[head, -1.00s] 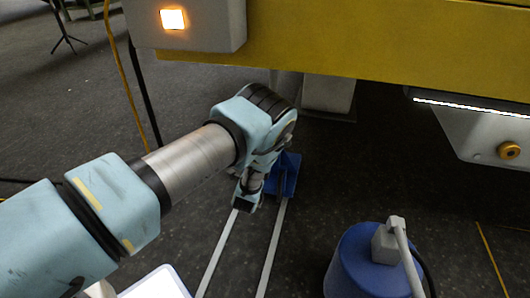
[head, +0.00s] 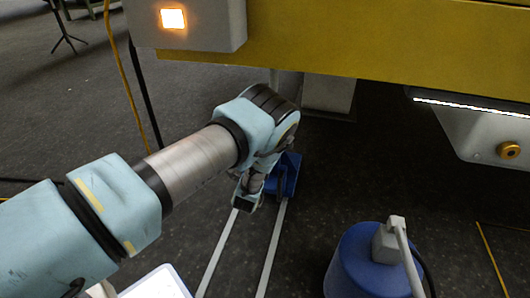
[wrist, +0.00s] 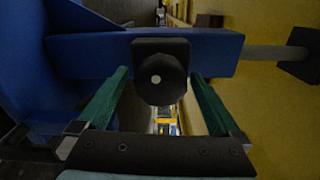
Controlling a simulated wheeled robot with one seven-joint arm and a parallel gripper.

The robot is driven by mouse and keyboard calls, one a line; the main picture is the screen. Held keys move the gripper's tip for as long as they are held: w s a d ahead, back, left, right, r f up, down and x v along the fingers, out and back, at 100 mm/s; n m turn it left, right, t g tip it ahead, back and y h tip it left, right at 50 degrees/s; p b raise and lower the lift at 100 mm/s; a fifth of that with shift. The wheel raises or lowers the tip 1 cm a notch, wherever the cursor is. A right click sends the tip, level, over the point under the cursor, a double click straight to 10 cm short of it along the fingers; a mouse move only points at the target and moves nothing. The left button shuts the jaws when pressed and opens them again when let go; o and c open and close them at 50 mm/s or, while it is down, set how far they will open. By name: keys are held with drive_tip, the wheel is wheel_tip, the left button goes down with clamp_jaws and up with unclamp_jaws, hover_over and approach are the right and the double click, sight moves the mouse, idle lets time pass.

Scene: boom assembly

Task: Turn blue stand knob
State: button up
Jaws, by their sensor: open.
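The blue stand (head: 288,172) stands on the floor under the yellow beam in the head view, partly hidden behind my arm. In the wrist view the blue stand (wrist: 205,52) fills the upper left, with a blue bar running across. Its black knob (wrist: 160,80), with a pale dot at its centre, sits on that bar. My gripper (wrist: 157,100) is open, with one green finger on each side of the knob. Gaps show between the fingers and the knob, so I see no clear contact. In the head view my gripper and the knob are hidden by my wrist.
A yellow beam (head: 370,50) spans above. A grey box with a lit orange button (head: 173,18) is at upper left. A blue canister (head: 362,262) stands at lower right. Two pale rails (head: 272,247) run along the dark floor. A grey bar (wrist: 265,54) joins the stand in the wrist view.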

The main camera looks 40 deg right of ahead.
drive_tip(key=p+v, duration=0.3)
drive_tip(key=v, duration=0.7)
drive_tip(key=shift+s+a, duration=0.2)
drive_tip(key=shift+a, duration=0.15)
